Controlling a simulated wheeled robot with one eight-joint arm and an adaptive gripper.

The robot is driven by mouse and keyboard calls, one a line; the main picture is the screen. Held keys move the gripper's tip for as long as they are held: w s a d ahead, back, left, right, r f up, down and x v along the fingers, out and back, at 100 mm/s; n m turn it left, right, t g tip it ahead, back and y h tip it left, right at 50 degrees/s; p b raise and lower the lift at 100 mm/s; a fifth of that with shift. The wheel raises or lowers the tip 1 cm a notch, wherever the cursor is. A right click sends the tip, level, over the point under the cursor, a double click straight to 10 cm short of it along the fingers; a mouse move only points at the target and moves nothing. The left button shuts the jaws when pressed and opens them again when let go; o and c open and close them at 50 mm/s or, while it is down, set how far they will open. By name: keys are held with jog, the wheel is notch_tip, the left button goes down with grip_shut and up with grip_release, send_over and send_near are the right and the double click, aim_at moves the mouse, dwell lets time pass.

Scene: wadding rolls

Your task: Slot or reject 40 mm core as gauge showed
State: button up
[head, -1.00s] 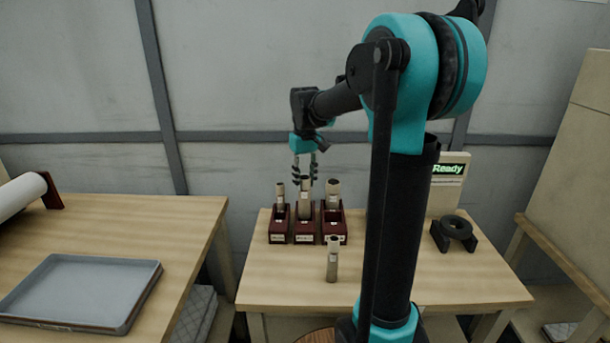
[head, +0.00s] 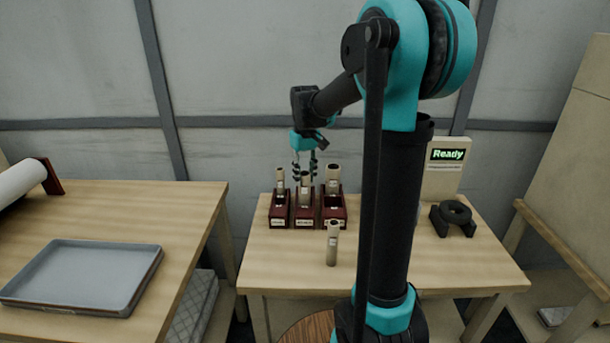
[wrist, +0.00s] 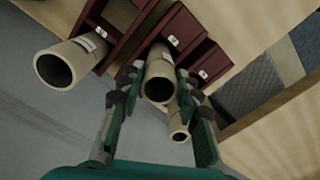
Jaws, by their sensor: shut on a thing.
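Three dark red slotted holders stand side by side on the table: left (head: 279,214), middle (head: 304,216) and right (head: 334,214). My gripper (head: 305,172) is over the middle one, shut on a tan tube core (wrist: 159,70). In the head view this core (head: 305,181) stands upright, its lower end at the middle holder; how deep it sits is hidden. A thinner core (head: 280,180) stands in the left holder, a wider one (head: 333,178) in the right. Another core (head: 332,243) stands upright on the table in front. Holder labels are too small to read.
A gauge stand (head: 453,218) with a dark ring is at the table's right, below a screen (head: 447,155) reading "Ready". A grey tray (head: 80,275) lies on the left table, with a white roll (head: 20,180) behind. The table's front is mostly clear.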

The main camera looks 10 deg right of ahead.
jog(key=o, duration=0.9)
